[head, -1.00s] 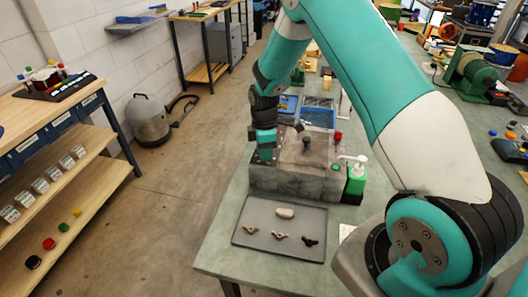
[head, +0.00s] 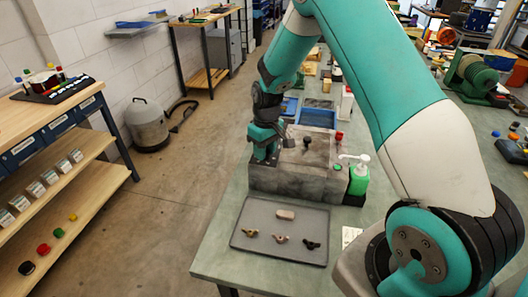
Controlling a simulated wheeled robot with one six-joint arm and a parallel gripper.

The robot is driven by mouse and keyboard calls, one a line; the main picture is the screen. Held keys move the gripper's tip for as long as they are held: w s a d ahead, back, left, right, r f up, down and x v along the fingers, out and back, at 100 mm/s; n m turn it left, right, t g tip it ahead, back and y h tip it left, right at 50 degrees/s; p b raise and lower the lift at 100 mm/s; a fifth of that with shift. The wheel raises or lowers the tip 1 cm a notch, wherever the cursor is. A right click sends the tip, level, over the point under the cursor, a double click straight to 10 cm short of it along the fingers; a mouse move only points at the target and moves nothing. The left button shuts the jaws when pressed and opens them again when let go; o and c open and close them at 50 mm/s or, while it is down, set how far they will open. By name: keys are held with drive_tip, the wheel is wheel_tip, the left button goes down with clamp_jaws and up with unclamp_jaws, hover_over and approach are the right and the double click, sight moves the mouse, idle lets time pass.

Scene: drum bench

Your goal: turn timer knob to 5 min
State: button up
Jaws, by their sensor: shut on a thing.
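The grey machine box (head: 290,174) stands on the bench, with a dark round-topped knob or lever (head: 306,143) on top and a red button (head: 339,136) and a green button (head: 337,167) at its right. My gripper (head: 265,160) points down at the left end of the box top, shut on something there. The fingers and wrist cover what they hold, so I cannot make out the timer knob or its markings.
A green soap bottle (head: 358,178) with a white pump stands against the box's right side. A grey tray (head: 262,243) with several small parts lies in front. Blue bins (head: 318,117) stand behind the box.

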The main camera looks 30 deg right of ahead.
sight(268, 152)
drive_tip(key=m+b, duration=0.1)
drive_tip(key=m, duration=0.4)
drive_tip(key=shift+m, duration=0.3)
drive_tip(key=m, duration=0.5)
drive_tip(key=shift+d+t, duration=0.1)
drive_tip(key=shift+t, duration=0.2)
drive_tip(key=o, duration=0.9)
drive_tip(key=shift+o, duration=0.2)
wheel_tip(268, 152, up, 18)
drive_tip(key=b, duration=0.3)
drive_tip(key=shift+s+d+f, duration=0.25)
drive_tip(key=shift+s+d, duration=0.1)
drive_tip(key=shift+s, duration=0.05)
